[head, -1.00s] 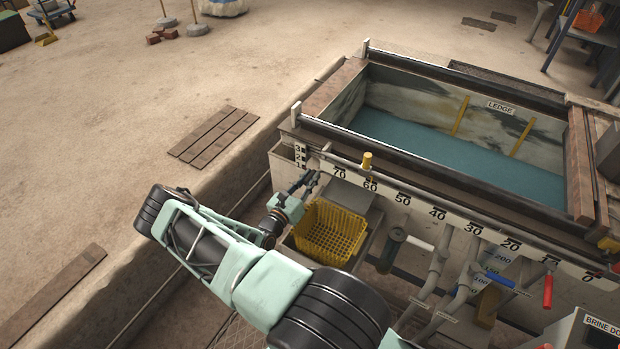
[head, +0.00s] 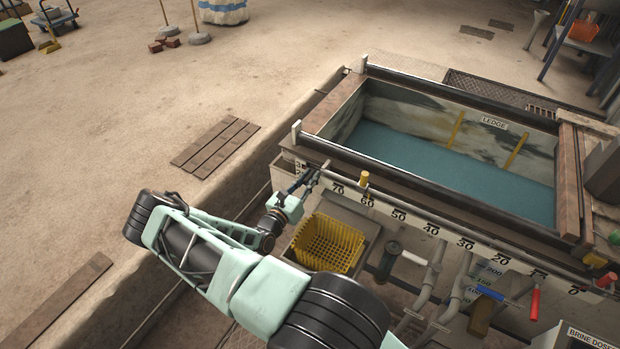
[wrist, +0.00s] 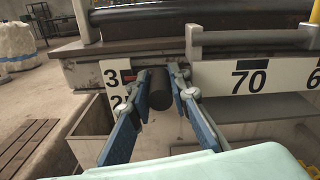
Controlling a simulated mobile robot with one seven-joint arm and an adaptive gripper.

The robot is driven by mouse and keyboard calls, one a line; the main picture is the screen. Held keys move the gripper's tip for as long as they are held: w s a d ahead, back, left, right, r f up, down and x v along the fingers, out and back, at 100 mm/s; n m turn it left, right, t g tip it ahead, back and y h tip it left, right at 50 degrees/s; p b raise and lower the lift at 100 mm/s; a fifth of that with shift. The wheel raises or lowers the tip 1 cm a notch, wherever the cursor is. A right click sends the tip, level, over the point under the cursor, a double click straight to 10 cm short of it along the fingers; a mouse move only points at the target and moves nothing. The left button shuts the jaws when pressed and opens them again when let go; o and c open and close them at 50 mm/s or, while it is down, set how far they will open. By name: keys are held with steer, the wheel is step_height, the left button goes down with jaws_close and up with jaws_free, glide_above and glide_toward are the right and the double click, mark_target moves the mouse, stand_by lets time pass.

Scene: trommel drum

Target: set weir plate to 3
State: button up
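The weir plate's small scale, a white board with black numerals (wrist: 113,88), is at the near left corner of the tank. It also shows in the head view (head: 299,168), partly hidden by my gripper. In the wrist view a red pointer mark (wrist: 129,75) sits level with the 3; the 2 shows below it. A dark round handle (wrist: 160,92) stands just right of the pointer. My gripper (wrist: 163,84) has its blue fingers closed in on both sides of this handle. The plate itself is hidden.
The tank with blue-green water (head: 430,160) lies beyond my gripper. A long scale strip marked 70 (wrist: 250,76) runs to the right, under a rail. A yellow basket (head: 328,243) is below my gripper, with pipes and coloured levers farther right.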

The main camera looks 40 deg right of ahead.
steer(key=o, duration=0.4)
steer(key=shift+r, duration=0.3)
steer(key=shift+f, duration=0.1)
steer(key=shift+v, duration=4)
